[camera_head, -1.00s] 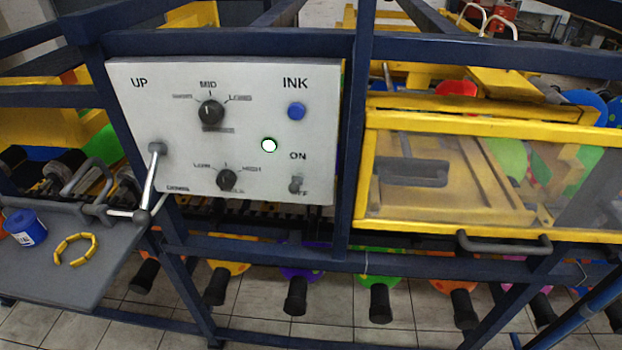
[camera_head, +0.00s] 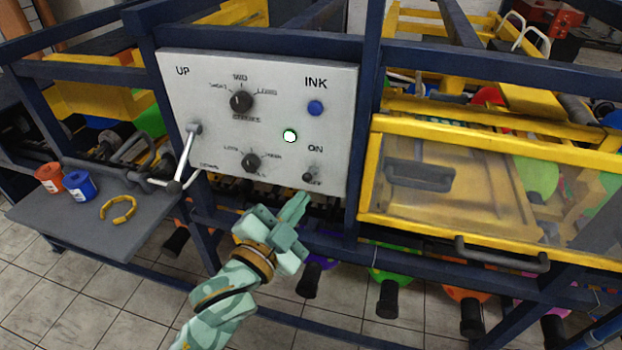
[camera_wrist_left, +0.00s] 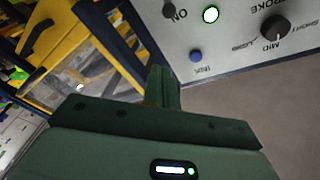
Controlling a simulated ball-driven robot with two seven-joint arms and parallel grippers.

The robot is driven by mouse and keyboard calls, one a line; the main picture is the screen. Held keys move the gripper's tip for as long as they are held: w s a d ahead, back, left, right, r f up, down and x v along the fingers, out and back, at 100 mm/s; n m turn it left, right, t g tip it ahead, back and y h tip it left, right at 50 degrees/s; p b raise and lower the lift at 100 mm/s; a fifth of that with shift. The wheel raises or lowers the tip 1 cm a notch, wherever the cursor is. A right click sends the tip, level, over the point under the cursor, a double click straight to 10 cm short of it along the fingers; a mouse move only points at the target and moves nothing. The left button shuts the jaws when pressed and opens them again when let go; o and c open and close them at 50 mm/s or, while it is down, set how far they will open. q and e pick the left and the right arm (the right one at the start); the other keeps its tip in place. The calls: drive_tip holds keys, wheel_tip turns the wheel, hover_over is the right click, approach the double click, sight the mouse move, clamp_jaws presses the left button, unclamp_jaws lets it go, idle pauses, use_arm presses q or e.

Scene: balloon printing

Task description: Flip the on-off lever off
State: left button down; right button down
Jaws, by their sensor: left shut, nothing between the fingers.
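The on-off lever (camera_head: 307,176) is a small dark-tipped switch at the lower right of the white control panel (camera_head: 215,140), between the ON label and a partly hidden OFF label. I cannot tell its exact tilt. A round indicator light (camera_head: 290,136) above it glows white-green. My left gripper (camera_head: 301,203) is shut and empty, just below the lever and the panel's lower edge, apart from the lever in this view. The left wrist view shows its fingers (camera_wrist_left: 164,88) together, with the panel upside down and a dark lever tip (camera_wrist_left: 168,12) beside ON.
A bent metal crank lever (camera_head: 184,162) stands at the panel's left. Two dark knobs and a blue INK button (camera_head: 315,108) are on the panel. Blue frame bars surround it. A yellow-framed clear cover (camera_head: 440,195) is to the right. A grey shelf (camera_head: 75,222) with cups is left.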

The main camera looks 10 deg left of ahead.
sight(310, 180)
use_arm(q)
drive_tip(key=f+x, duration=0.1)
drive_tip(key=x, duration=0.9)
drive_tip(key=a+f, duration=0.1)
drive_tip(key=a, duration=0.1)
drive_tip(key=shift+s+a+f, duration=0.25)
drive_tip(key=shift+f, duration=0.2)
use_arm(e)
drive_tip(key=shift+d+r, duration=0.25)
drive_tip(key=shift+d, duration=0.15)
use_arm(q)
drive_tip(key=shift+w, duration=0.1)
